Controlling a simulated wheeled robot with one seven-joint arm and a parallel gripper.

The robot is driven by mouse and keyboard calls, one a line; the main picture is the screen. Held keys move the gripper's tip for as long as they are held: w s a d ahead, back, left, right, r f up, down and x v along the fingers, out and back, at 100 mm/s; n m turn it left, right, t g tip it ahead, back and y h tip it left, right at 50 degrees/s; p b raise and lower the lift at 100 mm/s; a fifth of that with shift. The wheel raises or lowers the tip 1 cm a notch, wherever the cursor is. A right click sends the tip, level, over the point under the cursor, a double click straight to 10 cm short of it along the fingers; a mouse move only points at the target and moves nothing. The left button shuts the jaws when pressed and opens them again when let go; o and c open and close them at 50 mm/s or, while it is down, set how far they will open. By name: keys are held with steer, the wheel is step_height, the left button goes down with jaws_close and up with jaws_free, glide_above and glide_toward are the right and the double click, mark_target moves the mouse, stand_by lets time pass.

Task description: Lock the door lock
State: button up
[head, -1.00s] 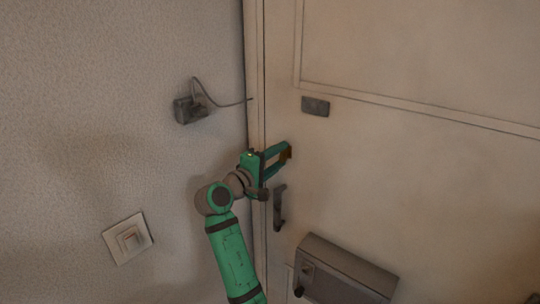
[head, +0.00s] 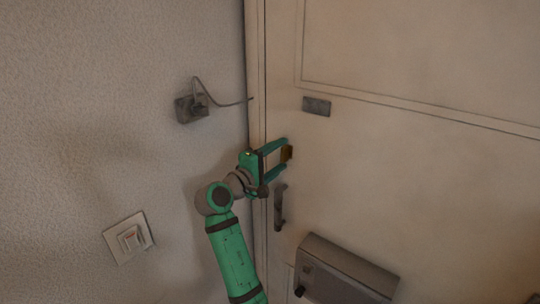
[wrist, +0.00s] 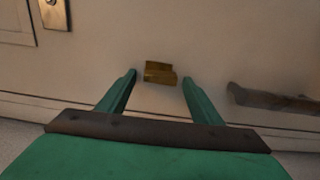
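The door lock is a small brass piece (head: 287,153) on the pale door (head: 420,190), near its left edge and above the dark door handle (head: 280,207). In the wrist view the brass lock (wrist: 160,72) lies just beyond and between the fingertips. My gripper (head: 286,156) is open, with its two green fingers spread above and below the lock in the head view. In the wrist view my gripper (wrist: 158,80) holds nothing, and gaps show between each finger and the lock. Whether the fingertips touch the door is unclear.
A grey box (head: 345,272) is fixed to the door at lower right. A dark plate (head: 316,106) sits above the lock. On the wall are a socket with a cable (head: 190,109) and a light switch (head: 129,238). The door handle (wrist: 270,100) is close to the right finger.

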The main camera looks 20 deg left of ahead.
steer(key=v, duration=1)
steer(key=shift+s, duration=0.4)
steer(key=shift+a, duration=0.25)
steer(key=shift+d, duration=0.1)
